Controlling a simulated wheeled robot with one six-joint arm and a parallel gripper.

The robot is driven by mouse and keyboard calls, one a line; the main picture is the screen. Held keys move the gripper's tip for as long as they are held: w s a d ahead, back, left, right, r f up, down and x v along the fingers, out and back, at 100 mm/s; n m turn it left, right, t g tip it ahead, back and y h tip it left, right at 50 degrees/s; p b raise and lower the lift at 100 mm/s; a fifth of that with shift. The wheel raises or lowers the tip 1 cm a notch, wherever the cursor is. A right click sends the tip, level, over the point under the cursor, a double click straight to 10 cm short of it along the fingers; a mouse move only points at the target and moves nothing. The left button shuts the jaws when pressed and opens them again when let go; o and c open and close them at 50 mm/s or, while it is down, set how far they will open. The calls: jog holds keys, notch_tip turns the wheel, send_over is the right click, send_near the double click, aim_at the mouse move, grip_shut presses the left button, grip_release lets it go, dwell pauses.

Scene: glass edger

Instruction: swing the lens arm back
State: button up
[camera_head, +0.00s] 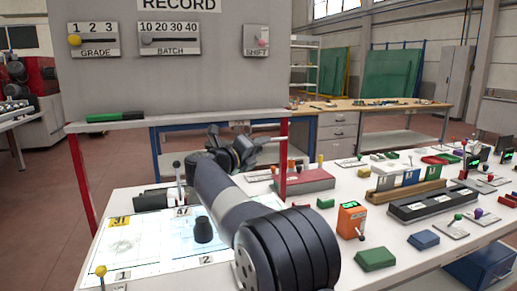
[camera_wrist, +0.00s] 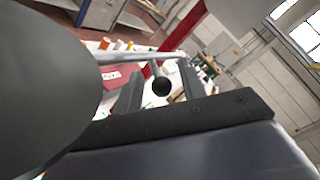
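My gripper (camera_head: 243,150) is at the back of the lit panel, left of the red post; my arm hides part of this area in the head view. In the wrist view its two dark fingers (camera_wrist: 160,90) stand apart. A black ball knob (camera_wrist: 161,87) shows between them, with gaps visible on both sides. A pale metal rod (camera_wrist: 138,57) runs across just beyond the fingers, and the knob appears to hang from it. This looks like the lens arm; its lens is not clearly visible. I cannot tell whether the knob touches a finger.
A lit panel (camera_head: 150,258) with a black cup-shaped piece (camera_head: 203,229) lies in front left. A red post (camera_head: 284,160) stands close to my gripper. The table's right side is crowded with an orange meter (camera_head: 351,218), a green block (camera_head: 376,259) and a red box (camera_head: 306,180).

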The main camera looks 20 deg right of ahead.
jog(key=v, duration=1)
jog(key=shift+s+a, duration=0.25)
jog(key=shift+a, duration=0.05)
jog(key=x, duration=1.1)
jog(key=shift+s+b, duration=0.15)
jog(key=shift+b, duration=0.15)
jog(key=shift+a, duration=0.1)
